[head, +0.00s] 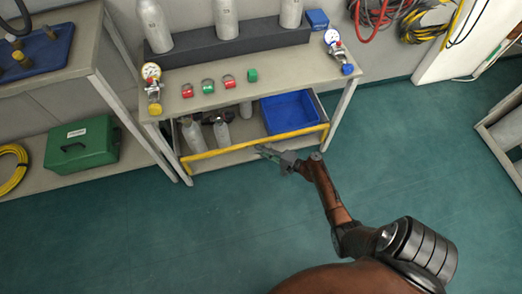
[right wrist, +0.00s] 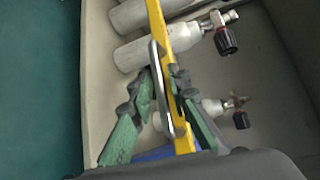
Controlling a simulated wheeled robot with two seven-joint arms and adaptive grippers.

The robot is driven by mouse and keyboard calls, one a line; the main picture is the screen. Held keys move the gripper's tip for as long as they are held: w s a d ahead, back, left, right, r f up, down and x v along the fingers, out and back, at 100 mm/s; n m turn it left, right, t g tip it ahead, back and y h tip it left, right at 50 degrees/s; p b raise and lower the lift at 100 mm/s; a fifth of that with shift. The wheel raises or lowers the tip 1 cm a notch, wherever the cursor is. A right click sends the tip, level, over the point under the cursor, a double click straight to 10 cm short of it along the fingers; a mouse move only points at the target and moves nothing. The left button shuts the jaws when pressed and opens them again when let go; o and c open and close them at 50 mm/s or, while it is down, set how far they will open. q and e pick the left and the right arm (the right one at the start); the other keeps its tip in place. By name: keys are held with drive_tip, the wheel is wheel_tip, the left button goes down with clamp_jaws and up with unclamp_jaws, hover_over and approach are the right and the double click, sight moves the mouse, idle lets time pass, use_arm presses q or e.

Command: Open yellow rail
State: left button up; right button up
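The yellow rail (head: 225,149) runs along the front edge of the low tray (head: 235,158) under the table. In the right wrist view the yellow rail (right wrist: 182,38) runs from the top down between my fingers. My right gripper (head: 261,149) is at the rail's front side, a little right of its middle. Its green and grey fingers (right wrist: 168,85) lie close on either side of the rail, their pads near each other. I cannot tell whether they press on it. My left gripper is not in view.
Grey cylinders (head: 193,137) and a blue bin (head: 290,112) are in the tray. The table (head: 245,82) above carries gauges, coloured rings and upright cylinders. A green case (head: 82,145) is on the left shelf. The green floor (head: 150,235) in front is clear.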

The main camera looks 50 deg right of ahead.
clamp_jaws()
drive_tip(key=shift+s, duration=0.2)
idle(0.3)
